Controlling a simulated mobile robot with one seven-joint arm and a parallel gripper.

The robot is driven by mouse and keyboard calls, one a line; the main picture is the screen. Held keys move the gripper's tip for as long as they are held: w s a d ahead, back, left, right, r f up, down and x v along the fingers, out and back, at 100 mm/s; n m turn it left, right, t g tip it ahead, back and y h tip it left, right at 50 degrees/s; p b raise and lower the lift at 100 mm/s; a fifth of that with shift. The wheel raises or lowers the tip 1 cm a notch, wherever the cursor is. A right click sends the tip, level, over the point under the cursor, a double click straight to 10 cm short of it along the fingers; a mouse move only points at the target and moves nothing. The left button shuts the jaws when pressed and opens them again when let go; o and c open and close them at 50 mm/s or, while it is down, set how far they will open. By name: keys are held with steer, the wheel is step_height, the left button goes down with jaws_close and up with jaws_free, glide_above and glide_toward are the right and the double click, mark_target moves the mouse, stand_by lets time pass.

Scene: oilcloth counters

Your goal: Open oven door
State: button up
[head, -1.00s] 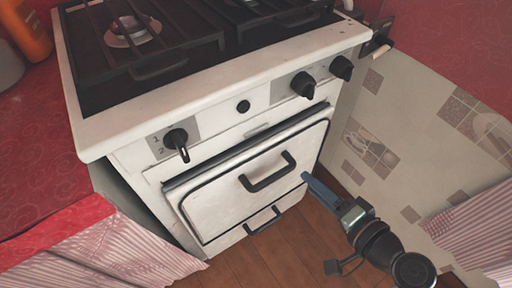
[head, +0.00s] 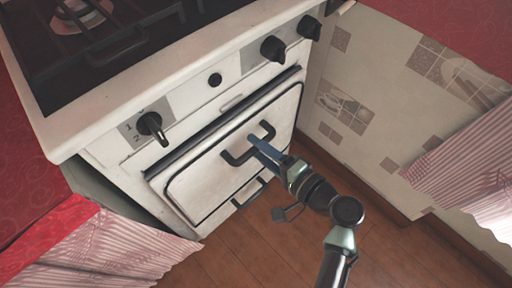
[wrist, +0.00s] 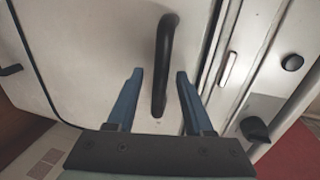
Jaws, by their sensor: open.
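The white oven door (head: 212,178) is on the front of the stove, with a dark gap along its top edge. Its black bar handle (head: 240,156) stands out from the door's upper part. My gripper (head: 256,143) is at the right part of the handle in the head view. In the wrist view, the handle (wrist: 161,65) runs up and down, and its lower end lies between the two blue fingers of my gripper (wrist: 158,75). The fingers are apart, with space on both sides of the handle. Whether they touch it I cannot tell.
Black knobs (head: 152,126) line the panel above the door. A lower drawer handle (head: 250,192) sits below it. A striped curtain (head: 105,245) hangs at the left, and a tiled wall (head: 385,110) stands at the right. The wooden floor (head: 300,250) in front is clear.

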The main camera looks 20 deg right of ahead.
steer(key=shift+w+a+f, duration=0.1)
steer(key=shift+w+a, duration=0.1)
steer(key=shift+w, duration=0.35)
jaws_close()
stand_by(1.1)
